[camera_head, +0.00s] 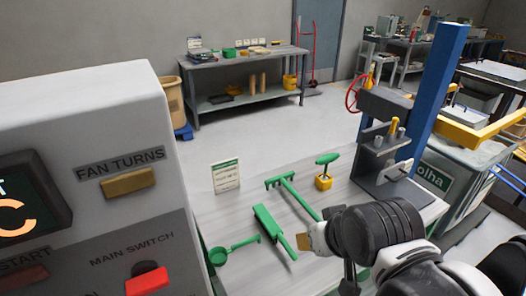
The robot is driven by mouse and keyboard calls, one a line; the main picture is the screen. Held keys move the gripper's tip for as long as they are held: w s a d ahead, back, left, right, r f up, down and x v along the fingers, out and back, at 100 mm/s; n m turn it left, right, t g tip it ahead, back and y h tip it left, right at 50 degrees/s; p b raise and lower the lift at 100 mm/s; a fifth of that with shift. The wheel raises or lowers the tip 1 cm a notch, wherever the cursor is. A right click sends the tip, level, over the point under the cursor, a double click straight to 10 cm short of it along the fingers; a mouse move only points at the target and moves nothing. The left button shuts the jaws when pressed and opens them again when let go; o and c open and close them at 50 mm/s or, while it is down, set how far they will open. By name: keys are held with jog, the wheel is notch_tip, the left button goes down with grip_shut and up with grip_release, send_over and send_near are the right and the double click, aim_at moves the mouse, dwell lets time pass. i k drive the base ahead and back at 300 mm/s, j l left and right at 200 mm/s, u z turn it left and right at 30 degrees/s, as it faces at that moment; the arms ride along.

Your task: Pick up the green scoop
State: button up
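The green scoop (218,256) lies on the light workbench (240,205), near its front left. It has a round bowl at the left and a thin handle running right. My gripper (322,240) is above the bench at the lower middle, to the right of the scoop and apart from it. My dark arm comes in from the lower right. The gripper's fingers are mostly hidden or seen at a bad angle, so its opening is unclear. A tan piece shows at its tip.
A broad green tool (268,226) lies just right of the scoop, with a green rake (288,188) beyond it. A green-handled tool with a yellow block (324,182) and a small sign (226,176) stand behind. A white control panel (90,130) blocks the left. A blue post (436,90) rises right.

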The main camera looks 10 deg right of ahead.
aim_at(218, 255)
jog(key=l+u, duration=0.25)
jog(key=u, duration=0.15)
jog(key=l+u, duration=0.25)
jog(key=u, duration=0.2)
jog(key=k+l+u, duration=0.15)
jog(key=u, duration=0.25)
jog(key=k+l+u, duration=0.1)
jog(key=u, duration=0.3)
jog(key=k+l, duration=0.05)
jog(key=l, duration=0.05)
